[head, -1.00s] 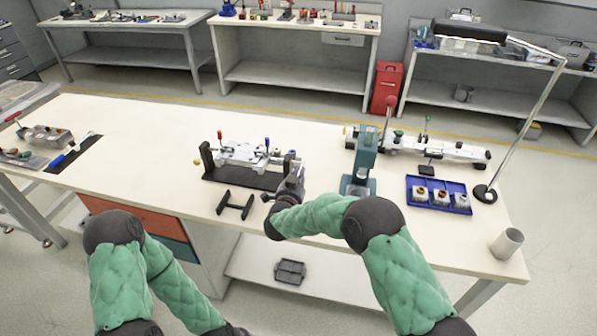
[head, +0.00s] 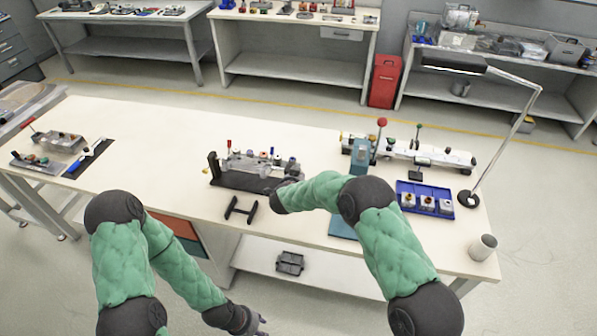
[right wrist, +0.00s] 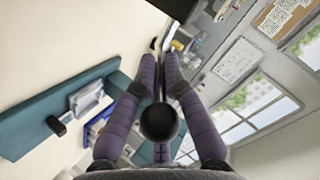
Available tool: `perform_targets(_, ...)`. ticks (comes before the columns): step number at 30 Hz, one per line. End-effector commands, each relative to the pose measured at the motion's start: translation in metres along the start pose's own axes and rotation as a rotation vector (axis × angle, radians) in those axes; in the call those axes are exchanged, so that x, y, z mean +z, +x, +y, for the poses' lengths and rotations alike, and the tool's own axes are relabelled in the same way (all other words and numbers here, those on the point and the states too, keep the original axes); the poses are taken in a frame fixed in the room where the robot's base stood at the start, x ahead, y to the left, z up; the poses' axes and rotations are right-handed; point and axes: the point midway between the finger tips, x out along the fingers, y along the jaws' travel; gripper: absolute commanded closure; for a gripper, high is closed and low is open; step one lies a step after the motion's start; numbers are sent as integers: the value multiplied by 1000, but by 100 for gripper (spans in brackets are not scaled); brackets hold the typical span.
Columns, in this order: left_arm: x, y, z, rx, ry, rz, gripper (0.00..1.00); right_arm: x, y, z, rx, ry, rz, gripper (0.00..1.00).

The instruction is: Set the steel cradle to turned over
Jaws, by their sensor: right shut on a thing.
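The steel cradle (head: 248,165) sits in a black stand (head: 240,182) near the middle of the bench. A red-topped post and several coloured knobs show along it. Its exact tilt is hard to read. My right gripper (head: 290,181) is at the cradle's right end, mostly hidden behind its own wrist. In the right wrist view my right gripper's purple fingers (right wrist: 164,82) close around a dark handle, with a black ball (right wrist: 158,122) in front. My left gripper (head: 262,326) hangs in front of the bench at the bottom edge, and its fingers are too small to judge.
A small black stand (head: 240,210) lies in front of the cradle.

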Motion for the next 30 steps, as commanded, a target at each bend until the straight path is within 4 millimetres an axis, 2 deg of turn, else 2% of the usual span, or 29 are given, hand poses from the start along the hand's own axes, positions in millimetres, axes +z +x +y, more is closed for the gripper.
perform_targets(1, 0, -10, 4, 0, 0, 0, 64, -5, -2, -2, 9, 0, -11, 100)
perform_targets(9, 1, -29, 10, 0, 0, 0, 64, -6, -1, -4, 40, 1, -59, 100)
perform_targets(28, 1, -34, 12, 0, 0, 0, 64, -5, 1, -2, 53, 1, -77, 100)
perform_targets(29, 1, -34, 12, 0, 0, 0, 67, -5, 1, -2, 53, 0, -77, 100)
perform_targets(30, 1, -34, 12, 0, 0, 1, 78, -5, 1, -2, 53, 0, -77, 100)
